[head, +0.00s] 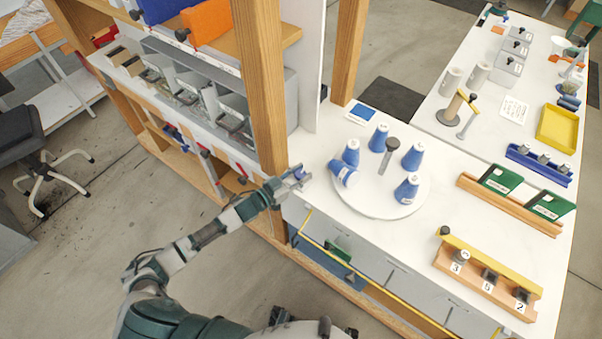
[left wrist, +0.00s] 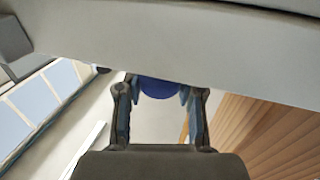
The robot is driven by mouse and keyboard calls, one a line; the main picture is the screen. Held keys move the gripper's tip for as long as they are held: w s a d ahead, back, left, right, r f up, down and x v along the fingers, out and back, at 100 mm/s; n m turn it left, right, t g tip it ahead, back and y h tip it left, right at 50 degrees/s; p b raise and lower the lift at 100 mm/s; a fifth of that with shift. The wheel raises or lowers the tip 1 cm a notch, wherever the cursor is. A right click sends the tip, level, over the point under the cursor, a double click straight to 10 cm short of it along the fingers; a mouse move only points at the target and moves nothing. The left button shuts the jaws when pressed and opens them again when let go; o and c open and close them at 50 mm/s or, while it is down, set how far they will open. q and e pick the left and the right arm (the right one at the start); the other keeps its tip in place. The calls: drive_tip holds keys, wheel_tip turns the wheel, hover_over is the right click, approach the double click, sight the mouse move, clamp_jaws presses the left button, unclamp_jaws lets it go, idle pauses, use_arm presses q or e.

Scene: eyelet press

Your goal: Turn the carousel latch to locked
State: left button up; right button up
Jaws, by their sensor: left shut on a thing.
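The carousel (head: 380,207) is a round white turntable on the white counter, with a grey post at its centre and several blue cones on it. One cone (head: 343,173) leans over at its left side; the others stand upright. My left gripper (head: 301,176) is at the counter's left edge, left of the carousel and apart from it. It is shut on a small blue round knob, which also shows between the fingertips (left wrist: 160,95) in the left wrist view as a blue knob (left wrist: 159,88). This may be the latch; its markings and turned position are hidden. My right gripper is not in view.
A wooden shelf post (head: 262,90) stands close behind my left forearm, beside shelves with grey bins (head: 240,110). Wooden racks (head: 510,205) and a numbered block (head: 486,280) are at the right. The counter between is clear.

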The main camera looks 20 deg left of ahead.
use_arm(q)
drive_tip(key=o, duration=1.2)
drive_tip(key=shift+c, duration=0.2)
drive_tip(key=shift+a, duration=0.1)
drive_tip(key=v, duration=1.2)
drive_tip(key=shift+f, duration=0.1)
